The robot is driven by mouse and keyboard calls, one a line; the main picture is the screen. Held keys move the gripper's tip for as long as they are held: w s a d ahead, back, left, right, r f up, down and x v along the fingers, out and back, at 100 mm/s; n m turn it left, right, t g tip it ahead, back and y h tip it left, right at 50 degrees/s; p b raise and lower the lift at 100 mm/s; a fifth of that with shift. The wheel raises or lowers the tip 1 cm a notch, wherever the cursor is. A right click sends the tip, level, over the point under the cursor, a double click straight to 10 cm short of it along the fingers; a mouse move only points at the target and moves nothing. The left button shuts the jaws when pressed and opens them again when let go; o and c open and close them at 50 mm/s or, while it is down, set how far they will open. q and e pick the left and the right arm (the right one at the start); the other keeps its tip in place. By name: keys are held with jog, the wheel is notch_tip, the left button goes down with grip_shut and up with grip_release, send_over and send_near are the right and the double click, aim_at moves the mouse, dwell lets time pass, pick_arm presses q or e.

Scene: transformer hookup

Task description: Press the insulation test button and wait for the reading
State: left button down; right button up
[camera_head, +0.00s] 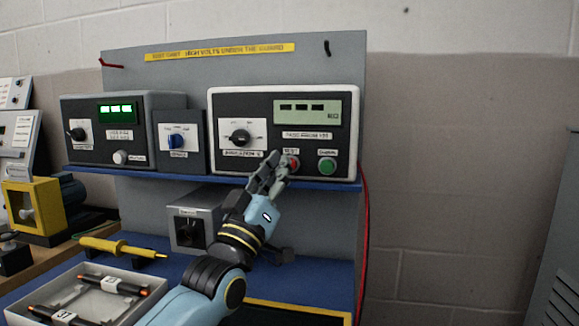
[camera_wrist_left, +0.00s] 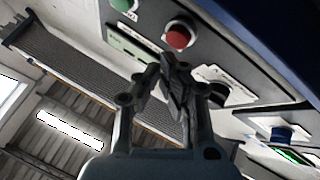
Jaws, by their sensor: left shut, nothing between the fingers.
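The insulation tester (camera_head: 226,106) is a white-framed box on the blue shelf. Its greenish display (camera_head: 308,112) shows three dark dashes and a unit mark. A red button (camera_head: 293,163) sits under a small label, left of a green button (camera_head: 327,165). My left gripper (camera_head: 276,158) is shut and empty, its fingertips at the red button's left edge in the head view. In the left wrist view the red button (camera_wrist_left: 179,37) is uncovered just beyond the fingertips (camera_wrist_left: 166,66); I cannot tell whether they touch it. My right gripper is not in view.
A second meter (camera_head: 75,107) with a lit green display and a blue-knob switch box (camera_head: 181,142) stand to the left. Below are a grey box (camera_head: 186,213), a yellow probe (camera_head: 122,248) and a tray (camera_head: 152,286) with leads. Red cables (camera_head: 364,215) hang at the right.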

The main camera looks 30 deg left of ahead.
pick_arm(q)
jog(key=shift+w, duration=0.1)
dwell(0.3)
jog(key=shift+w+a, duration=0.1)
jog(key=shift+w, duration=0.25)
jog(key=shift+w+a, duration=0.1)
jog(key=shift+w, duration=0.3)
dwell(0.5)
jog(key=shift+s, duration=0.1)
jog(key=shift+s+d, duration=0.2)
jog(key=shift+s, duration=0.55)
